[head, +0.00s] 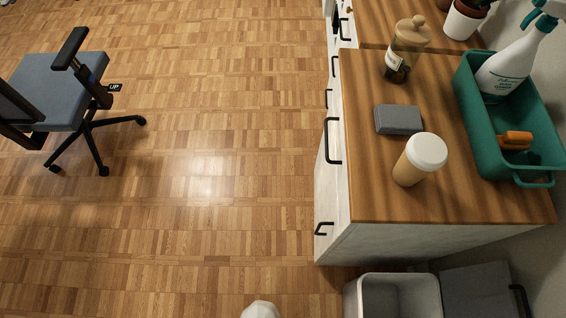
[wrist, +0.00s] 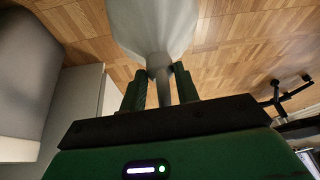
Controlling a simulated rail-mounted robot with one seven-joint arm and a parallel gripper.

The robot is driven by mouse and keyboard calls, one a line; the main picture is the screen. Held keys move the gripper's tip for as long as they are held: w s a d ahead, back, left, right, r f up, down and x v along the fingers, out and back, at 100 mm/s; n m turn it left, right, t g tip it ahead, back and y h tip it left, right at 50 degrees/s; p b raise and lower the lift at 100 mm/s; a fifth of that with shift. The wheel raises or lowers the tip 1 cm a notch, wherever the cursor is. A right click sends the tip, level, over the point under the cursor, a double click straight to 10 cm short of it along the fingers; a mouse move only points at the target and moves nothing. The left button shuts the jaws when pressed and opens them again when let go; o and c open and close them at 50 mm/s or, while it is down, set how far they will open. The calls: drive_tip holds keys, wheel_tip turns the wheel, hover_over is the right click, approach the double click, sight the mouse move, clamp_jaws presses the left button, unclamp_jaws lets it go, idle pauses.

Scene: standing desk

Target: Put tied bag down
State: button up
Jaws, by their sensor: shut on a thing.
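The tied bag (wrist: 153,25) is pale and translucent, with a gathered neck. In the wrist view its body spreads out past the fingertips at the top of the picture, over the wood floor. My gripper (wrist: 159,72) has green fingers, shut on the bag's neck. The bag's far end is cut off by the frame. In the head view a small white rounded shape (head: 261,310) shows at the bottom edge; I cannot tell whether it is the bag or part of my arm.
An open grey-white bin (head: 393,296) stands at the cabinet's near end, beside a dark grey box (head: 480,290). The wooden counter (head: 440,205) holds a cup (head: 419,160), a jar (head: 405,48) and a green caddy (head: 490,145). An office chair (head: 65,85) stands left. The middle floor is clear.

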drive_tip(key=shift+w+a, duration=0.3)
drive_tip(key=shift+w, duration=0.1)
drive_tip(key=shift+w+a+f+b, duration=0.1)
drive_tip(key=shift+a+f+b, duration=0.15)
drive_tip(key=shift+b, duration=0.1)
wheel_tip(320, 180, down, 3)
drive_tip(key=shift+d+f+b, duration=0.1)
drive_tip(key=shift+b, duration=1)
drive_tip(key=shift+c, duration=0.5)
drive_tip(key=o, duration=1.1)
